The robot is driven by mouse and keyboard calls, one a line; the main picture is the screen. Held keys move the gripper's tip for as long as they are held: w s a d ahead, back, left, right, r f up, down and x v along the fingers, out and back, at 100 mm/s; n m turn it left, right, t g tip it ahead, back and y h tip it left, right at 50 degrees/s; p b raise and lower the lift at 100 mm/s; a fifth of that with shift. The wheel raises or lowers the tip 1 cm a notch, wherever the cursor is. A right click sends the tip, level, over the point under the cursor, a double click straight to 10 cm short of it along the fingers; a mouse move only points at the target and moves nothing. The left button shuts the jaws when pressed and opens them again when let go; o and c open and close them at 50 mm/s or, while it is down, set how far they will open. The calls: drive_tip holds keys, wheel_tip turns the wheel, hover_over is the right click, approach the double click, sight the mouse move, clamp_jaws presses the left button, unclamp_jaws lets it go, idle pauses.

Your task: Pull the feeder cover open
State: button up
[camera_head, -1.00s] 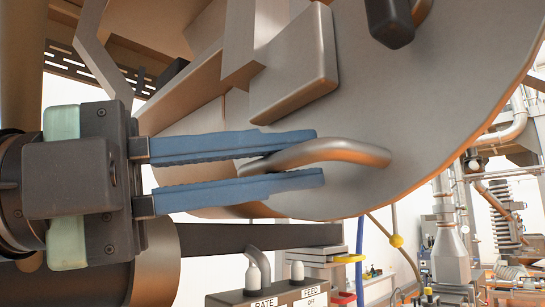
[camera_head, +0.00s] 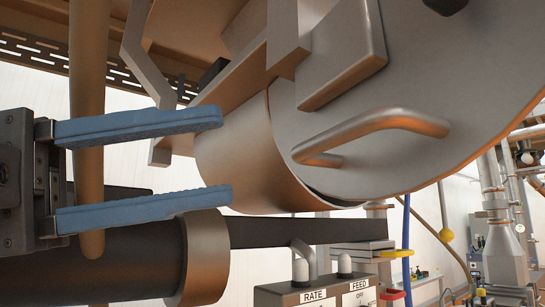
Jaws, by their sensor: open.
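The feeder cover (camera_head: 440,95) is a large round grey metal plate on the right, at the end of a metal cylinder (camera_head: 240,150). A dark narrow gap shows between the cover's lower edge and the cylinder. A curved bar handle (camera_head: 385,123) stands out from the cover's face. My gripper (camera_head: 225,156) is at the left with its two blue fingers wide apart and nothing between them. The fingertips are left of the handle in the picture and clear of it, beside the cylinder.
A control box (camera_head: 310,292) labelled RATE and FEED stands below the cover. A grey bracket (camera_head: 335,50) sits against the cover's upper left. Pipes and other equipment (camera_head: 500,240) stand in the right background.

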drive_tip(key=a, duration=0.3)
drive_tip(key=shift+s+a+f, duration=0.2)
drive_tip(key=shift+a+f, duration=0.1)
idle(0.3)
